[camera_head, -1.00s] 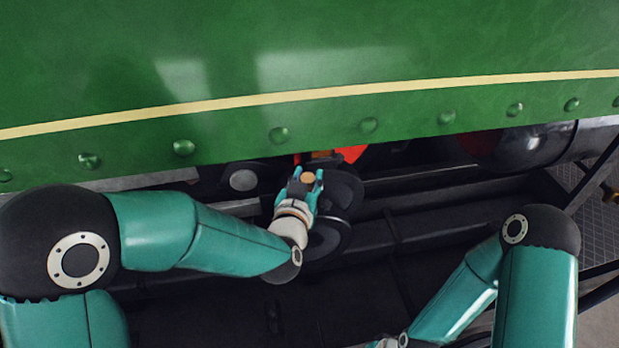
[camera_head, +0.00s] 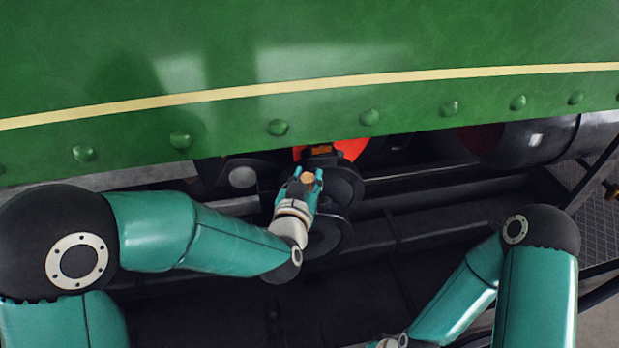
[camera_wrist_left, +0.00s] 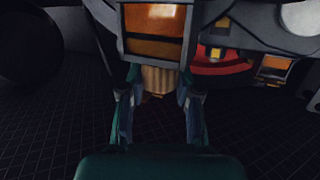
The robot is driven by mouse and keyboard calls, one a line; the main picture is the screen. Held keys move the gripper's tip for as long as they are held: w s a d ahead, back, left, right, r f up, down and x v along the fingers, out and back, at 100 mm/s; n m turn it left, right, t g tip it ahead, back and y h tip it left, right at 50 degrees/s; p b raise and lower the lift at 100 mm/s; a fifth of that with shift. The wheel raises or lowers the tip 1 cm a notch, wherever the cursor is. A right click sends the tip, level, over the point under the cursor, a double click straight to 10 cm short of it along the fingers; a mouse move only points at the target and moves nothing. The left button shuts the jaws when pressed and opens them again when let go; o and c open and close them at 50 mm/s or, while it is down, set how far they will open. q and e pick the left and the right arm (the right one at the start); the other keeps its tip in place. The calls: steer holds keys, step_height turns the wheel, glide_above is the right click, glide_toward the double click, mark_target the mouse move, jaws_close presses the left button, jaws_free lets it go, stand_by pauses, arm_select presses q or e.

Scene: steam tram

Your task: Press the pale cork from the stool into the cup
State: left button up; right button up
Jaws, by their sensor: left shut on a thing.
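My left gripper (camera_head: 309,178) is shut on the pale cork (camera_head: 308,179), a small round tan piece between its teal fingertips. In the left wrist view the cork (camera_wrist_left: 157,80) is ribbed and sits between the two fingers, its upper end close to a dark-framed amber window; I cannot tell whether they touch. I cannot make out the cup for certain. The stool is not in view. Of my right arm only links and part of the wrist show at the bottom; its fingers are out of frame.
The green riveted tram side (camera_head: 300,60) overhangs the work area. Below it are a red part (camera_head: 350,149) with a small amber piece (camera_head: 321,149), dark round discs (camera_head: 327,238) and dark rails. A black cylinder (camera_head: 530,145) lies at right.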

arm_select(q)
steer(key=o, duration=0.8)
steer(key=shift+o, duration=0.2)
steer(key=shift+s, duration=0.15)
